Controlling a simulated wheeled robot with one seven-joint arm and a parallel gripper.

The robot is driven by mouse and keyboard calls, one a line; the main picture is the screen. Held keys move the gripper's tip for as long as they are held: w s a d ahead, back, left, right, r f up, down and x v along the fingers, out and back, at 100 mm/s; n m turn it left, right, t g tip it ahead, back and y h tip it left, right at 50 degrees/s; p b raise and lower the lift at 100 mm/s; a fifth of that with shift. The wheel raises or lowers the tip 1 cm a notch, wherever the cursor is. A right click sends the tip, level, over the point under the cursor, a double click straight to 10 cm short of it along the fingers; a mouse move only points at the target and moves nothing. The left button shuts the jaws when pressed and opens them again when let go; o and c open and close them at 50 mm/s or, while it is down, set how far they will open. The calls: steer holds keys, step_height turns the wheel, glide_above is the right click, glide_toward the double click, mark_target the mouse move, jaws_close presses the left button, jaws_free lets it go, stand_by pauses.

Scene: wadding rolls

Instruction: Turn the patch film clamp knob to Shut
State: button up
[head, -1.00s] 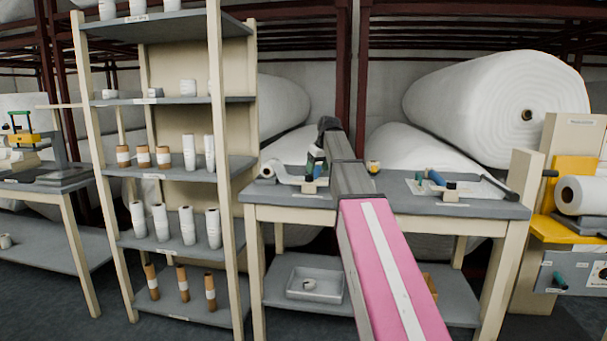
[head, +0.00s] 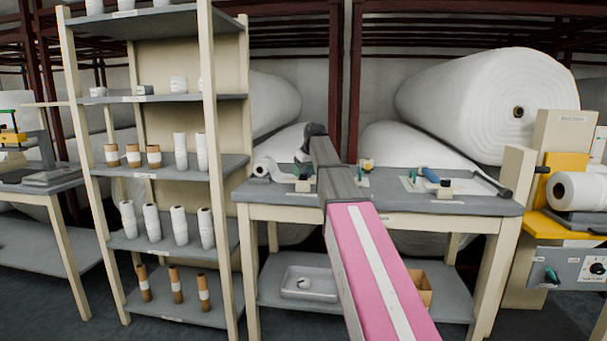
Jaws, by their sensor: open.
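A small film roll (head: 262,168) with pale film pulled out lies at the left of the middle bench. I cannot tell whether this is the patch film clamp knob, and no Shut mark is legible. My arm reaches over the bench, with its dark far end above the back of the bench top. My gripper's fingers are hidden behind the arm, so its contact with anything cannot be seen.
A shelf rack (head: 222,200) stands close on the left. A machine with a teal lever (head: 551,275) and black dial (head: 597,268) stands at right. Large white rolls (head: 490,105) lie behind.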

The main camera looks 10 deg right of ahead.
steer(key=shift+w+a+f, duration=0.1)
steer(key=shift+w+f, duration=0.1)
steer(key=shift+f, duration=0.3)
steer(key=c, duration=0.9)
